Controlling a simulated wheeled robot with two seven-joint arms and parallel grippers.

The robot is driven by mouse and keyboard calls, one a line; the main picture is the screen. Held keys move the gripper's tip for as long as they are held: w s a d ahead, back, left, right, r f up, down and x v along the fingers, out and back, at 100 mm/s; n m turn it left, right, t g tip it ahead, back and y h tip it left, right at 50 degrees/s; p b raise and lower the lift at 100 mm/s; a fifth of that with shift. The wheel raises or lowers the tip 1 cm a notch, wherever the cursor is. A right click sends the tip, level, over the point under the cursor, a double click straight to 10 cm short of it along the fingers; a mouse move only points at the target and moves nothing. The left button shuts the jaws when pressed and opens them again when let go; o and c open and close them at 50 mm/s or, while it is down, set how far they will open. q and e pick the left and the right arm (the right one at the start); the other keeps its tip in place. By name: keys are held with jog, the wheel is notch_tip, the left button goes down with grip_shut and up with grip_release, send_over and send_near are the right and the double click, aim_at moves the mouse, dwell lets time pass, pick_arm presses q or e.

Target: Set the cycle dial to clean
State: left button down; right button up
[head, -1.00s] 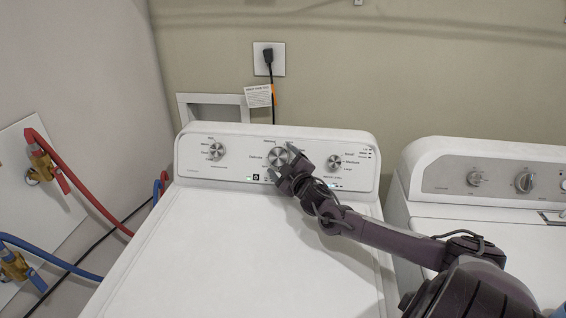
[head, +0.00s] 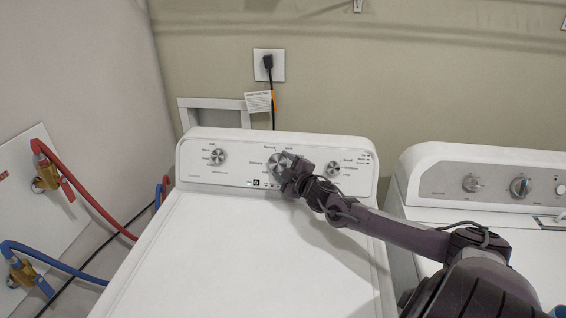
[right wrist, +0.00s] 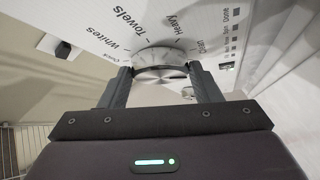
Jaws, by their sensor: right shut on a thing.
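The cycle dial (head: 277,162) is the large silver middle knob on the control panel of the left white washer. My right gripper (head: 288,172) is at this dial, and in the right wrist view its two fingers (right wrist: 161,80) are closed on the sides of the dial (right wrist: 160,68). Words such as Whites, Towels, Heavy and Clean are printed around the dial. I cannot tell which word the dial points at. My left gripper is not in view.
A smaller left knob (head: 218,157) and right knob (head: 333,169) flank the dial. The washer lid (head: 230,250) is bare. A second machine (head: 430,190) stands at the right. Red (head: 90,200) and blue (head: 60,262) hoses run at the left.

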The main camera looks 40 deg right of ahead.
jog(key=shift+d+r+n+g+y+p, duration=0.15)
jog(key=shift+r+n+g+y+p, duration=0.25)
jog(key=shift+n+g+y+p, duration=0.85)
jog(key=shift+n+p, duration=0.2)
jog(key=shift+n, duration=0.85)
jog(key=shift+g, duration=0.25)
jog(key=shift+n, duration=0.4)
jog(key=o, duration=1)
jog(key=shift+d+r, duration=0.1)
